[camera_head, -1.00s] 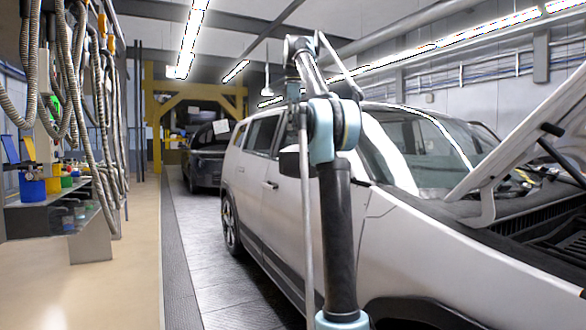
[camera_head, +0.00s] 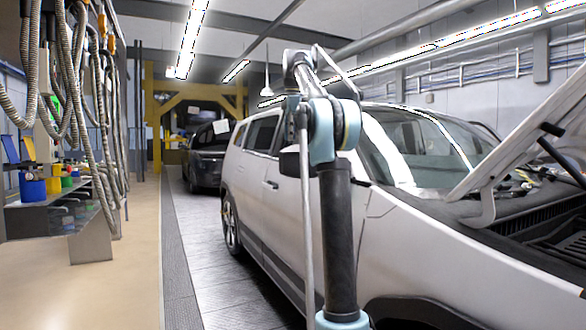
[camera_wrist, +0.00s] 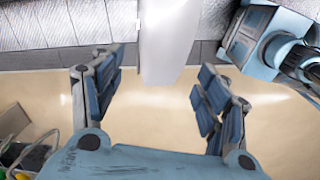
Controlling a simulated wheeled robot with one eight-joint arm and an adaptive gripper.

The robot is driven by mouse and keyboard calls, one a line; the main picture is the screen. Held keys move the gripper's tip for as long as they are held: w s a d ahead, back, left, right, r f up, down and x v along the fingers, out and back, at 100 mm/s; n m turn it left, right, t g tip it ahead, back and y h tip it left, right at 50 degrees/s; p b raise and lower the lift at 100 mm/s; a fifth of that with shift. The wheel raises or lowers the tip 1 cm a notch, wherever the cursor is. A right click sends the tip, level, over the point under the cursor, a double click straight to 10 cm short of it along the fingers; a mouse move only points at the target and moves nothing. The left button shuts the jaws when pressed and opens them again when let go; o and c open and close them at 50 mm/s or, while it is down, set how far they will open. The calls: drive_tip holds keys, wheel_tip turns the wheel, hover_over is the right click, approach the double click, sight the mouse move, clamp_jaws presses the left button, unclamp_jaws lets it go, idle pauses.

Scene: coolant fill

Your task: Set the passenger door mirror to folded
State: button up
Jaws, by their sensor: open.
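The white car (camera_head: 290,205) stands right of the walkway, its side facing me. A dark block (camera_head: 289,161) at the front door, just left of my arm, looks like the door mirror. My arm covers part of it, so I cannot tell its fold angle. In the wrist view my gripper (camera_wrist: 160,80) is open, its two dark-blue padded fingers wide apart with nothing between the pads. A pale, flat-sided block (camera_wrist: 168,38) lies beyond the fingertips, top centre. I cannot tell whether it is the mirror. My fingers do not show clearly in the head view.
The car's raised hood (camera_head: 530,130) and open engine bay are at the right. Hanging hoses (camera_head: 85,100) and a shelf (camera_head: 65,215) with coloured containers stand at the left. A dark car (camera_head: 207,155) is behind. The beige floor (camera_head: 120,285) at the left is clear.

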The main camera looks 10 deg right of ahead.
sight(292, 164)
drive_tip(key=f, duration=0.8)
drive_tip(key=w+f, duration=0.1)
drive_tip(key=f, duration=0.3)
drive_tip(key=c, duration=1.5)
drive_tip(key=shift+d, duration=0.1)
